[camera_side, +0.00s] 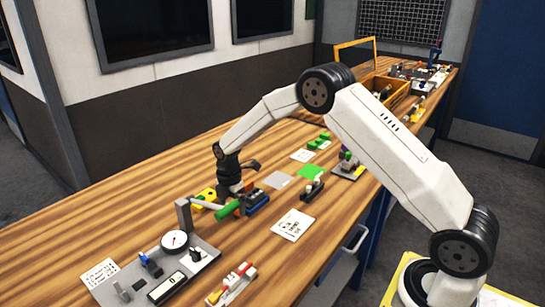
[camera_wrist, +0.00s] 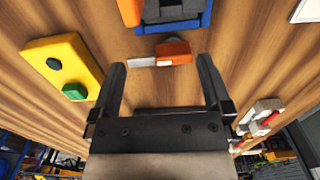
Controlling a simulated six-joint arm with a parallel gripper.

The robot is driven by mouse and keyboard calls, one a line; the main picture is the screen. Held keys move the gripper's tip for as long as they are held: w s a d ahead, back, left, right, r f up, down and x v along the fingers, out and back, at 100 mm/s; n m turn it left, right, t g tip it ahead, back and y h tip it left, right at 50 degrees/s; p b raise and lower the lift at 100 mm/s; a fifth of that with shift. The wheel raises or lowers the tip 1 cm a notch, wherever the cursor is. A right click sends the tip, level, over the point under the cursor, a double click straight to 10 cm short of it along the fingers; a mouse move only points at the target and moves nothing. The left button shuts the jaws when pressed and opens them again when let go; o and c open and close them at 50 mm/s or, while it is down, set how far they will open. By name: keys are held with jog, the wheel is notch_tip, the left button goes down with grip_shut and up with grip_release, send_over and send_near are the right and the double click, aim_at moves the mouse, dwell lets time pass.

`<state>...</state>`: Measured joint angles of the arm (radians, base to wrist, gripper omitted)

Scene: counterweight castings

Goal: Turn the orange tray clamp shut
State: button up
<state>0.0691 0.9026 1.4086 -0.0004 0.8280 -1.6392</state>
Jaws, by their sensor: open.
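The orange clamp (camera_wrist: 174,50) shows in the wrist view, with a pale flat end (camera_wrist: 142,62) pointing left. It lies just below the blue tray (camera_wrist: 172,26) at the top of that view. My gripper (camera_wrist: 161,64) is open, its two black fingers apart on either side of the clamp in the picture. Nothing is held, and I see no contact with the clamp. In the side view my gripper (camera_side: 232,187) points down over the bench beside the blue tray (camera_side: 255,205). The clamp is too small to make out clearly there.
A yellow block (camera_wrist: 68,62) with a black and a green button lies left of my gripper in the wrist view. A green cylinder (camera_side: 228,211) and a grey plate with a dial (camera_side: 175,240) stand nearby. Bare wood lies at the bench's far left.

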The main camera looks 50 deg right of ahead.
jog(key=shift+f, duration=0.35)
jog(key=shift+c, duration=0.2)
jog(key=c, duration=0.9)
jog(key=shift+m, duration=0.3)
jog(key=shift+d+m, duration=0.2)
jog(key=shift+m, duration=1.1)
jog(key=shift+d+m, duration=0.15)
jog(key=shift+m, duration=1.15)
jog(key=o, duration=0.9)
